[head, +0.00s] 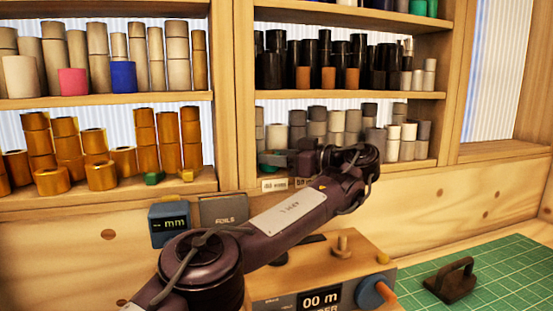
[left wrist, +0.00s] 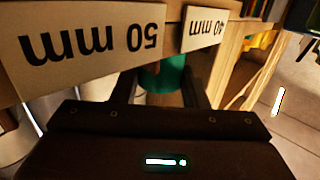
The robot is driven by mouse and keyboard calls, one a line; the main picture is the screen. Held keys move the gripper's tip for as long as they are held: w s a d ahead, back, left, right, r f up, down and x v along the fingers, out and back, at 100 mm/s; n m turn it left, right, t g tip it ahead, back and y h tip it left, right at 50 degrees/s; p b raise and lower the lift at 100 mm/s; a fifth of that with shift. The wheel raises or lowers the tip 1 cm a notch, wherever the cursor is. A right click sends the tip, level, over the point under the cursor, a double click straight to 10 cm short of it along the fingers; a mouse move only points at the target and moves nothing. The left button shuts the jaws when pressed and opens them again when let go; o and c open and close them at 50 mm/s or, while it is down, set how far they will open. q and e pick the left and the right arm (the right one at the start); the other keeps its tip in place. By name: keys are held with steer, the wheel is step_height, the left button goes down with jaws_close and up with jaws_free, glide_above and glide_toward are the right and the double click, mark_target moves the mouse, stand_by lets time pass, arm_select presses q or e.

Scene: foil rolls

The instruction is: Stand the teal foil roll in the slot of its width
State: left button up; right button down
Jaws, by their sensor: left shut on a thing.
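The teal foil roll (head: 267,160) is at the lower middle shelf, low at its left end, and mostly hidden in the head view. My left gripper (head: 279,158) reaches in from the front and is shut on it. In the left wrist view the teal roll (left wrist: 162,76) sits between the two fingers (left wrist: 160,90), partly behind the label edge. Two upside-down labels show there, a 50 mm label (left wrist: 88,48) and a 40 mm label (left wrist: 206,29). I cannot tell whether the roll rests on the shelf. My right gripper is not in view.
Grey rolls (head: 337,121) stand close by on the same shelf. Orange rolls (head: 102,175) fill the shelf to the left. Below are a blue mm gauge (head: 170,222), a FOILS sign (head: 223,209), a wooden winder box (head: 350,255) and a green mat (head: 495,275) with a dark handled block (head: 453,280).

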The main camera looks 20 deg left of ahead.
arm_select(q)
steer(key=o, duration=0.7)
